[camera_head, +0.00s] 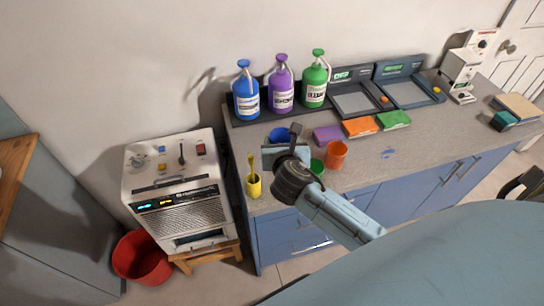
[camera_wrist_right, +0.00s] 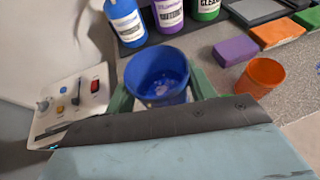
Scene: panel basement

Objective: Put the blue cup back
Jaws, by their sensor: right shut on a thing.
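The blue cup (camera_head: 279,134) shows partly behind my right gripper (camera_head: 283,149) over the left end of the grey counter (camera_head: 420,150). In the right wrist view the open-topped blue cup (camera_wrist_right: 157,75) stands between the two green fingers of my right gripper (camera_wrist_right: 157,95), which is shut on it. The cup looks upright, with some light blue marks inside. I cannot tell whether its base touches the counter. My left gripper is not in view.
An orange cup (camera_head: 336,155), a green cup (camera_head: 317,166) and a yellow cup (camera_head: 254,187) stand close by. Blue, purple and green bottles (camera_head: 282,84) line the back. Purple, orange and green sponges (camera_head: 360,127) lie to the right. A blue smear (camera_head: 388,153) marks the counter.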

